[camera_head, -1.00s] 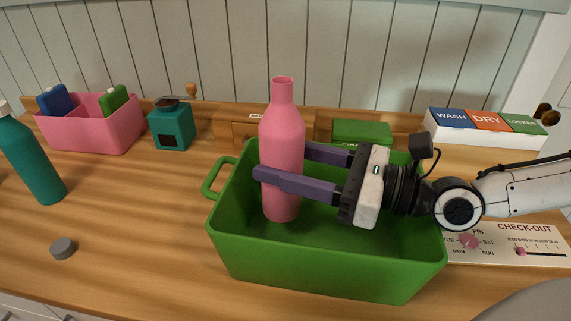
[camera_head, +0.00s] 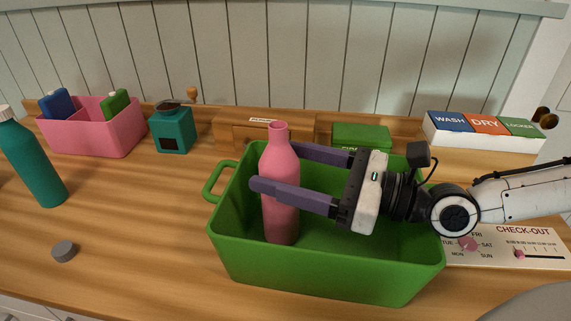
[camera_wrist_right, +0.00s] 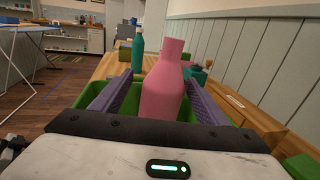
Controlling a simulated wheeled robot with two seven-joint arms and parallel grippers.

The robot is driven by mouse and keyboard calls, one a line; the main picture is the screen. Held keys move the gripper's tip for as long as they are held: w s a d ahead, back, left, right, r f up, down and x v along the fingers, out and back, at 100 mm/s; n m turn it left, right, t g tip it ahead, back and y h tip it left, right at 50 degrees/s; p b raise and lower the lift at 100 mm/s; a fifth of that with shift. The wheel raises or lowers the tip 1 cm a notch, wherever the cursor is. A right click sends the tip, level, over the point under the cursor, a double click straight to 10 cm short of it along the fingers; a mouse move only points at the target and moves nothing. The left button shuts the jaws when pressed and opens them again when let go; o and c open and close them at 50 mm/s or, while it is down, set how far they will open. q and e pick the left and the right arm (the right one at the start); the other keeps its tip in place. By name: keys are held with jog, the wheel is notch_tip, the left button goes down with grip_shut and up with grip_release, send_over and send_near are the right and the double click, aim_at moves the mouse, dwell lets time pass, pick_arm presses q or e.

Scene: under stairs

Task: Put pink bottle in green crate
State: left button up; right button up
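The pink bottle (camera_head: 281,165) stands inside the green crate (camera_head: 325,283), near its left end, roughly upright with its neck above the rim. It also shows in the right wrist view (camera_wrist_right: 163,92). My right gripper (camera_head: 270,168) reaches in from the right over the crate, with one purple finger on each side of the bottle. The fingers (camera_wrist_right: 160,88) look spread apart, and the bottle sits lower between them. The bottle's base is partly hidden from the wrist camera. My left gripper is not in view.
A teal bottle (camera_head: 32,165) and a grey puck (camera_head: 64,251) are on the wooden counter at left. A pink bin (camera_head: 95,138) and a teal jar (camera_head: 172,132) stand behind. A wash/dry/locker box (camera_head: 480,140) is back right.

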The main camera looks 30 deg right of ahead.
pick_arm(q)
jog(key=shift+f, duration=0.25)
pick_arm(e)
jog(key=shift+s+a+f, duration=0.1)
jog(key=shift+s+f, duration=0.05)
jog(key=shift+f, duration=0.55)
jog(key=shift+r, duration=0.25)
jog(key=shift+d+r, duration=0.15)
jog(key=shift+d, duration=0.05)
jog(key=v, duration=0.4)
jog(key=shift+s+d+r, duration=0.25)
jog(key=shift+d+r, duration=0.05)
jog(key=shift+s+d+r+p, duration=0.25)
jog(key=shift+s+r+p, duration=0.1)
jog(key=shift+p, duration=0.4)
jog(key=shift+s+d+f+p, duration=0.15)
jog(key=shift+s+d+p, duration=0.25)
jog(key=shift+s+p, duration=0.15)
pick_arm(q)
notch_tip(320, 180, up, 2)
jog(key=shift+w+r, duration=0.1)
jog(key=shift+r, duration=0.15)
